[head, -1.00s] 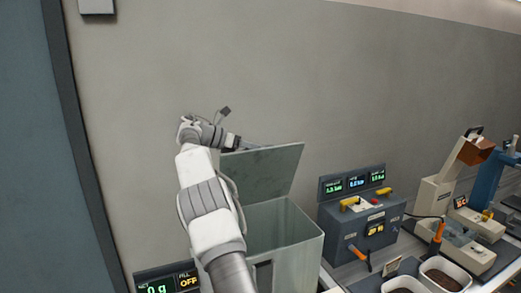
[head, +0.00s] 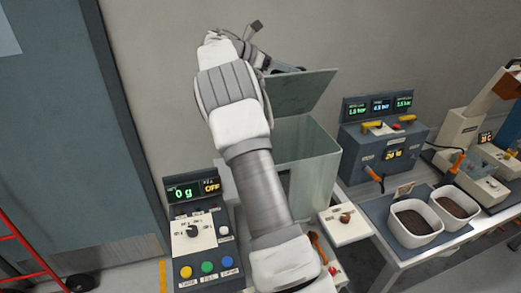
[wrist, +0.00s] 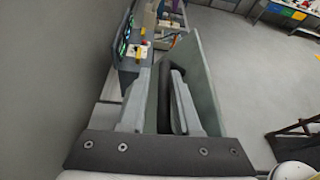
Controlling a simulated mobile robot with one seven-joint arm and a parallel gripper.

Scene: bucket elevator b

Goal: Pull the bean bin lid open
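The bean bin (head: 312,165) is a grey-green box against the wall in the head view, partly hidden by my arm. Its flat lid (head: 305,92) is raised and tilts up at the back, so the bin's top stands open. My gripper (head: 288,68) is at the lid's upper left edge in the head view, its fingertips hard to make out. In the wrist view my gripper's (wrist: 160,100) two grey fingers are apart, with a dark bar (wrist: 165,95) between them. The lid panel (wrist: 208,85) shows beside the right finger. Whether either finger touches it is unclear.
A control panel (head: 195,235) with coloured buttons is at the lower left. A grey machine with displays (head: 385,140) stands right of the bin, and white trays (head: 413,224) sit in front of it. The wall is close behind the bin.

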